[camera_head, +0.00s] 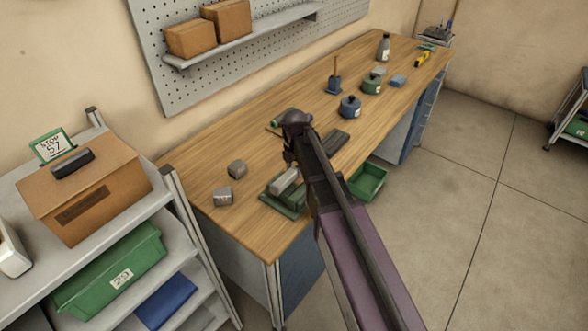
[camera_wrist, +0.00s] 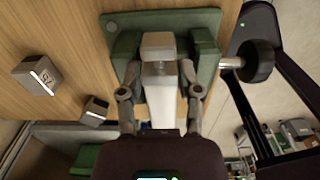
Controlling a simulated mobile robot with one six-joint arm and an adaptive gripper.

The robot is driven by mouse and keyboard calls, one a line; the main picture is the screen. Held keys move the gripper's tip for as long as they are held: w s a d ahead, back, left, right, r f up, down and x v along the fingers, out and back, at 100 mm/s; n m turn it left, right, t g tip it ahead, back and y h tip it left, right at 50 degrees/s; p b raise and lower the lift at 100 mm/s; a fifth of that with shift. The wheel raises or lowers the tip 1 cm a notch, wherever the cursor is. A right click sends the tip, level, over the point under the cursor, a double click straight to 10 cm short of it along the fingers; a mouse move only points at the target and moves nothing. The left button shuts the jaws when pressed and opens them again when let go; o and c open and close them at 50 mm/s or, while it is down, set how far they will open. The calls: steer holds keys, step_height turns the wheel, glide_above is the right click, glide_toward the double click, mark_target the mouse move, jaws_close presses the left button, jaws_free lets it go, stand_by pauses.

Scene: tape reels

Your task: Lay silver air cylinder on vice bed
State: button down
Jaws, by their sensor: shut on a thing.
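The silver air cylinder (camera_wrist: 160,95) lies lengthwise between the two green jaws of the vice (camera_wrist: 124,42) in the wrist view. My gripper (camera_wrist: 160,92) is shut on it, with one finger on each side. In the head view the silver cylinder (camera_head: 284,181) is over the green vice (camera_head: 290,208), near the front edge of the bench. My gripper (camera_head: 289,163) is above it, partly hidden by my arm. Whether the cylinder's underside touches the vice bed is hidden. The vice's screw and black knob (camera_wrist: 256,62) stick out to the right in the wrist view.
Two grey blocks (camera_head: 223,196) (camera_head: 237,170) stand left of the vice on the wooden bench (camera_head: 310,90). A dark flat block (camera_head: 336,141) lies behind my arm. A blue reel (camera_head: 350,107) and a green reel (camera_head: 372,84) stand farther along. A green bin (camera_head: 369,184) is below the bench edge.

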steer(key=shift+f+b, duration=0.6)
steer(key=shift+f, duration=0.25)
steer(key=shift+s+f+b, duration=0.15)
steer(key=shift+f+b, duration=0.3)
steer(key=shift+b, duration=0.15)
stand_by(0.5)
steer(key=shift+c, duration=1)
jaws_free()
steer(key=shift+w, duration=0.2)
steer(key=shift+f, duration=0.1)
steer(key=shift+r, duration=0.2)
